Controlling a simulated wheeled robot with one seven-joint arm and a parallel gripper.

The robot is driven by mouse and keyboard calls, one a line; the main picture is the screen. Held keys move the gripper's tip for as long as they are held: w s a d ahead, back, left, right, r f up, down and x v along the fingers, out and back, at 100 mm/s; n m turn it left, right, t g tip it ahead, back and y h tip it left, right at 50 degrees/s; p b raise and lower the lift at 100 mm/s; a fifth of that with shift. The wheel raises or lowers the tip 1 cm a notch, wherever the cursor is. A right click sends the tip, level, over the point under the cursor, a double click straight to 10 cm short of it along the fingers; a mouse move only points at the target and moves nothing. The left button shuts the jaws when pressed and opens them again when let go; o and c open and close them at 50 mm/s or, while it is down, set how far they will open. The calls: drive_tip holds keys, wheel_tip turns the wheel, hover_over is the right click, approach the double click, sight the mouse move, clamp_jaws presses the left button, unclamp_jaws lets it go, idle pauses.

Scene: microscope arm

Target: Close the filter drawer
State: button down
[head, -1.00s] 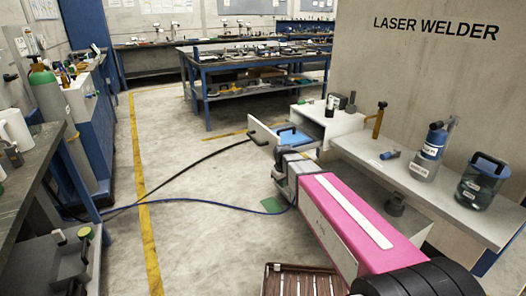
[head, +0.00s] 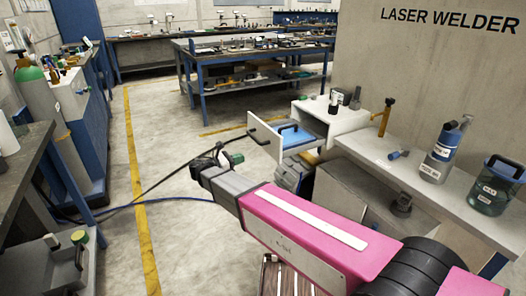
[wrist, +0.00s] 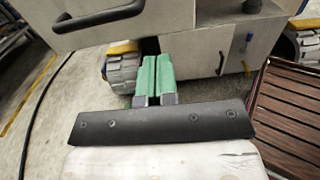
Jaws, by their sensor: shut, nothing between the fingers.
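The filter drawer (head: 268,137) is pulled out of the white cabinet (head: 331,118) in the head view. Its front panel faces left with a dark bar handle (head: 257,136), and its inside is blue with another black handle on top. In the wrist view the drawer front (wrist: 150,18) crosses the top, with its black handle (wrist: 98,16) at the upper left. My gripper (head: 235,159) is to the left of and nearer than the drawer front, apart from it. In the wrist view its green fingers (wrist: 155,77) are together and empty, below the drawer front.
A slatted brown surface (wrist: 290,105) is at right in the wrist view. A dark cable (head: 178,168) runs left of the drawer.

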sight(314, 138)
drive_tip(key=x, duration=1.4)
drive_tip(key=x, duration=2.6)
drive_tip(key=shift+w, duration=0.2)
drive_tip(key=shift+w+d, duration=0.1)
